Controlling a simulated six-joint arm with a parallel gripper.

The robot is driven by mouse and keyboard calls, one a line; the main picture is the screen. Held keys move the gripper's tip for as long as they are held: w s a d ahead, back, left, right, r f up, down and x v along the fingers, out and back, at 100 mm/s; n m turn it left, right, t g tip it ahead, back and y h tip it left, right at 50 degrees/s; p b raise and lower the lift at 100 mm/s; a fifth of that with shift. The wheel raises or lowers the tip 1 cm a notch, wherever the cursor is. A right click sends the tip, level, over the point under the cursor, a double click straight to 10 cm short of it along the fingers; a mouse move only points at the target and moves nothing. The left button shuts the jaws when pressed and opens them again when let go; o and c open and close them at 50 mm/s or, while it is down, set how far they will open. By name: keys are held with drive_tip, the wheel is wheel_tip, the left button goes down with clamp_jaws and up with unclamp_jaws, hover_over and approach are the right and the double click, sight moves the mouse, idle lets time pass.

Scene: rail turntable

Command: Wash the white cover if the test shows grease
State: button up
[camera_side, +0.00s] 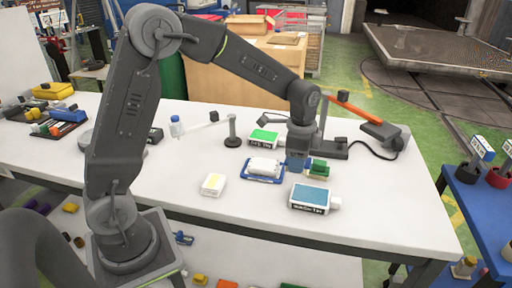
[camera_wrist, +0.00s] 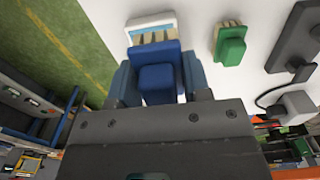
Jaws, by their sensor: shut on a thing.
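The white cover (camera_side: 264,165) lies on a blue tray (camera_side: 248,178) near the middle of the table. My gripper (camera_side: 298,158) is just right of it, pointing down. In the wrist view my gripper (camera_wrist: 157,85) is shut on a blue brush (camera_wrist: 155,58), whose tan bristles show past its block. A green brush (camera_side: 318,169) stands just right of my gripper; it also shows in the wrist view (camera_wrist: 230,48). A white box with a blue top (camera_side: 310,196) lies in front, and its white rim shows beyond the held brush (camera_wrist: 134,24). No test result can be read.
A green-topped box (camera_side: 264,138) and a small post with an arm (camera_side: 233,132) stand behind the tray. A white and yellow pad (camera_side: 213,184) lies front left. A blue-capped bottle (camera_side: 177,127) stands farther left. An orange-armed device (camera_side: 380,130) with a cable is at the right.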

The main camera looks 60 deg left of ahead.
hover_over(310, 195)
drive_tip(key=shift+w+f, duration=0.1)
drive_tip(key=shift+f, duration=0.3)
drive_tip(key=shift+f, duration=0.1)
drive_tip(key=shift+f, duration=2.3)
drive_tip(key=shift+f, duration=0.6)
drive_tip(key=shift+r, duration=0.1)
wheel_tip(310, 195, up, 7)
idle(0.5)
drive_tip(key=shift+a, duration=0.1)
idle(0.3)
